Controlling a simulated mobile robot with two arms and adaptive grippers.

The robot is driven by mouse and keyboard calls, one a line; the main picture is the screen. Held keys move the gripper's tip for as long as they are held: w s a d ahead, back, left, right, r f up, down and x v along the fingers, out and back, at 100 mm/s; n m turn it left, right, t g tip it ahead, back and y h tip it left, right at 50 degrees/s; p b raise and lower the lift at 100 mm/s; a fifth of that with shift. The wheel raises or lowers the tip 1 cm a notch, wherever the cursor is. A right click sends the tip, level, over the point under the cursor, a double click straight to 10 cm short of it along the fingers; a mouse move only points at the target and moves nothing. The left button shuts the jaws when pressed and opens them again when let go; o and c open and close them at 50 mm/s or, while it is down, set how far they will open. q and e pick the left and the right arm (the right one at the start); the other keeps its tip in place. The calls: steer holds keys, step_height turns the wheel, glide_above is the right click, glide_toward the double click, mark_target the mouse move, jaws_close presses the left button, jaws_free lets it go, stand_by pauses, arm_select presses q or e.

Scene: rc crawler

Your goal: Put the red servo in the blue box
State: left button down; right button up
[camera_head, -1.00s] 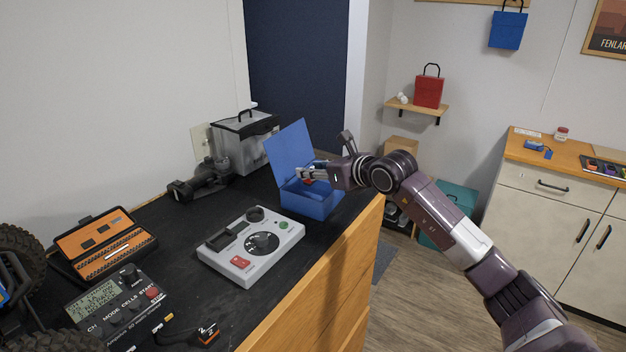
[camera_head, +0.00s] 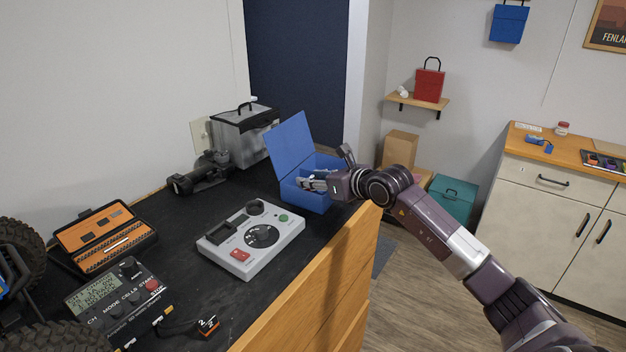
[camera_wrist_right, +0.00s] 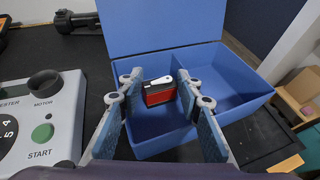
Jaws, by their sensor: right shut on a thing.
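The blue box (camera_head: 303,200) stands open on the dark bench, its lid (camera_head: 290,145) raised at the back. In the right wrist view, the blue box (camera_wrist_right: 234,78) has a divider inside. The red servo (camera_wrist_right: 158,96), with a white horn on top, is between the fingertips of my right gripper (camera_wrist_right: 157,84), down in the box's left compartment. My right gripper (camera_head: 313,184) is shut on the servo. Whether the servo touches the box floor is unclear. In the head view the fingers and box hide the servo. My left gripper is not in view.
A grey tester (camera_head: 252,238) with dials stands in front of the box. A clear case (camera_head: 240,140) and a dark tool (camera_head: 195,177) are behind it. An orange case (camera_head: 104,238) and a charger (camera_head: 115,300) lie at left. The bench edge is right of the box.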

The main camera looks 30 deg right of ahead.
steer(key=o, duration=1.2)
steer(key=shift+c, duration=0.2)
steer(key=shift+r+p, duration=0.45)
steer(key=shift+p, duration=0.1)
steer(key=shift+r+p, duration=0.5)
steer(key=shift+s+d+f+b, duration=0.1)
steer(key=shift+s+f+b, duration=0.2)
steer(key=shift+s+b, duration=0.45)
steer(key=a+b+v, duration=0.1)
steer(key=b+v, duration=0.2)
steer(key=v, duration=0.7)
steer(key=shift+s+d+r+b, duration=0.2)
steer(key=shift+d+r+b, duration=0.15)
steer(key=shift+d+b, duration=0.1)
